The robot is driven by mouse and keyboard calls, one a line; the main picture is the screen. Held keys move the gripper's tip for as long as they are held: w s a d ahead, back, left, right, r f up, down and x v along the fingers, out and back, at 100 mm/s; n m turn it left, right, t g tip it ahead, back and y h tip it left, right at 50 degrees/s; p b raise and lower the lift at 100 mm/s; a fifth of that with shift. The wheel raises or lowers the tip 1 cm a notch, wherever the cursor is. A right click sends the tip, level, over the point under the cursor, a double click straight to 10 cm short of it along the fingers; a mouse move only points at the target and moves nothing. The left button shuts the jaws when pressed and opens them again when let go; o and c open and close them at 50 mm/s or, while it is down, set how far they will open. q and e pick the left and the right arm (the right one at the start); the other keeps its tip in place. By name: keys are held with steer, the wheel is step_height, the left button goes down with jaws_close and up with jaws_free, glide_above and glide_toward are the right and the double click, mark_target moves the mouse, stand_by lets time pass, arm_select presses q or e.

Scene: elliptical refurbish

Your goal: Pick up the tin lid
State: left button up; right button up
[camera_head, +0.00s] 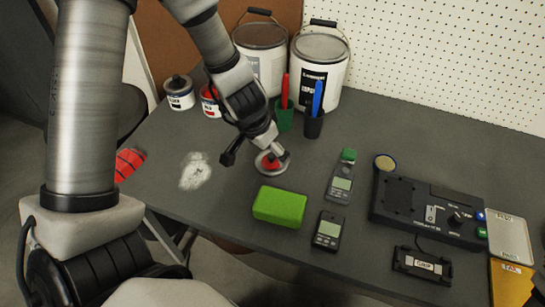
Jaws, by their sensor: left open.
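My left gripper (256,155) reaches down from the upper left and is open. One dark finger is to the left of the lid, and the other fingertip is over the lid's right part, hiding some of it. I cannot tell whether the fingertip touches the lid. My right gripper is not in view.
A green block (279,206) lies just in front of the lid. Two paint buckets (318,75), small tins (179,93) and pen cups (313,124) stand behind. Meters (328,230) and a black device (430,210) are to the right. A pale smudge (195,172) marks the table left.

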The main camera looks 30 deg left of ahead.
mark_target(271, 156)
arm_select(q)
steer(key=b+x, duration=0.2)
steer(key=x, duration=0.2)
steer(key=shift+w+f, duration=0.15)
steer(key=shift+w, duration=0.15)
steer(key=shift+r, duration=0.25)
steer(key=shift+c, duration=0.4)
steer(key=c, duration=1.1)
steer(key=shift+s, duration=0.25)
steer(key=c, duration=0.7)
jaws_close()
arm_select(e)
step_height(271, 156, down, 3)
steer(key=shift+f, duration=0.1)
